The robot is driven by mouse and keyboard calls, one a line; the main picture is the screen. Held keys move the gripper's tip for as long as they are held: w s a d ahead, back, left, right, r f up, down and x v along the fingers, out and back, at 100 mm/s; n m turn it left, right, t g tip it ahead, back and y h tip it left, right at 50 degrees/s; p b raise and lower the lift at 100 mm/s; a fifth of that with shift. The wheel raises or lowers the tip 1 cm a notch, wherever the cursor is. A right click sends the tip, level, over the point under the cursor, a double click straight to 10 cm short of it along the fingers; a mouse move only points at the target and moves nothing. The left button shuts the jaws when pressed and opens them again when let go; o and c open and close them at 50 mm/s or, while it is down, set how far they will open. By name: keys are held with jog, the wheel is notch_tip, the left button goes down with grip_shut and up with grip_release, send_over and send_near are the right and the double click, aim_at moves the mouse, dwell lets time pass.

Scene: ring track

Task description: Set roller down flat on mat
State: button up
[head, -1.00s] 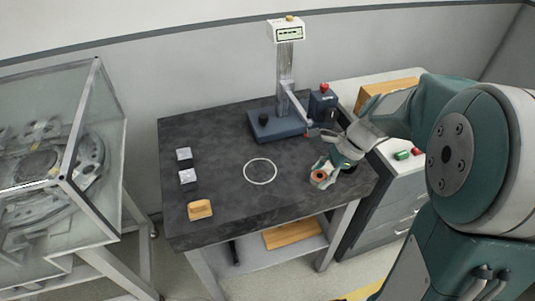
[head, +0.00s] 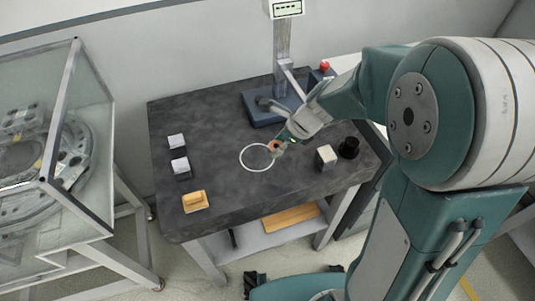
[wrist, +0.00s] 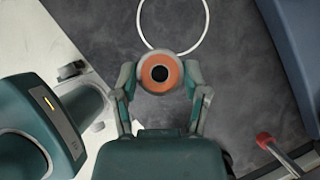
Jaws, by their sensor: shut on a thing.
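The roller is an orange-and-pale ring with a dark centre. It shows at my gripper in the head view (head: 273,146) and end-on in the wrist view (wrist: 147,77). My gripper (wrist: 160,82) is shut on it, one finger at each side. The dark grey table top (head: 215,130) carries a thin white circle (head: 240,156), also seen in the wrist view (wrist: 207,25); no separate mat is clear. In the head view the roller appears over the circle's upper right edge. I cannot tell how high it is above the surface.
A stand with a blue base (head: 262,117) rises behind my gripper. A pale block (head: 326,160) and a black cylinder (head: 349,148) stand to the right. A glass case (head: 85,100) stands beside the table.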

aim_at(263, 160)
jog(key=f, duration=0.1)
jog(key=w+a+f, duration=0.2)
jog(key=shift+a+f, duration=0.15)
jog(key=shift+f, duration=1.75)
jog(key=shift+f, duration=0.1)
jog(key=o, duration=1.3)
